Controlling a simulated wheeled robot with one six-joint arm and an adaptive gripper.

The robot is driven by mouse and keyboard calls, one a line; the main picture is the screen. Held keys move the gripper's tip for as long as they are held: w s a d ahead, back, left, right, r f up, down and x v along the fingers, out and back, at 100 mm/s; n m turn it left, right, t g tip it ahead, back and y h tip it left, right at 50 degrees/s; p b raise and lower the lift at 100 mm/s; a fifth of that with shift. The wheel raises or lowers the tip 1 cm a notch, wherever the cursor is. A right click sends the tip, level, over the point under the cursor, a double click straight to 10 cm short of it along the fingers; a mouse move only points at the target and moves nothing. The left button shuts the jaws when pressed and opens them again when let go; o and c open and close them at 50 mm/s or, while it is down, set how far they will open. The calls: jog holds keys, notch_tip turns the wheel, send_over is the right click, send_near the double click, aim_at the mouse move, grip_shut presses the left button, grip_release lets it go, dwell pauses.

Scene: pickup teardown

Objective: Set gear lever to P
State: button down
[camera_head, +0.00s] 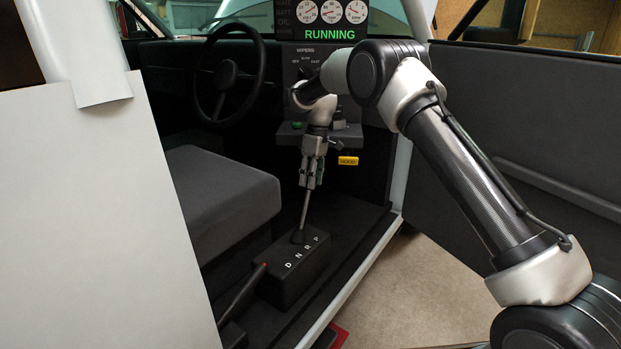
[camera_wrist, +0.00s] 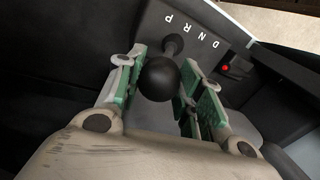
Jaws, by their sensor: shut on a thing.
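The gear lever (camera_head: 305,212) is a thin rod rising from a dark floor console marked D, N, R, P (camera_head: 307,262). Its black ball knob (camera_wrist: 158,78) sits between my fingers in the wrist view. My gripper (camera_head: 311,177) points down and is shut on the knob, with a green-padded finger on each side. In the wrist view, the foot of the rod (camera_wrist: 173,44) appears beside the R mark, with P at one end of the row. The exact slot position is hard to tell.
A second lever with a red tip (camera_head: 250,287) stands beside the console. A grey seat (camera_head: 218,190) is at left, the steering wheel (camera_head: 226,78) behind it. A yellow HOOD handle (camera_head: 348,160) hangs under the dash, whose display (camera_head: 330,35) reads RUNNING. The open door (camera_head: 540,130) is at right.

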jog(key=shift+w+d+r, duration=0.1)
jog(key=shift+w+d, duration=0.15)
jog(key=shift+w, duration=0.2)
jog(key=c, duration=0.9)
grip_release()
jog(key=shift+w+d, duration=0.1)
jog(key=shift+w, duration=0.05)
jog(key=shift+c, duration=0.2)
jog(key=shift+s, duration=0.2)
jog(key=v, duration=1.1)
jog(key=shift+r, duration=0.3)
jog(key=shift+w, duration=0.1)
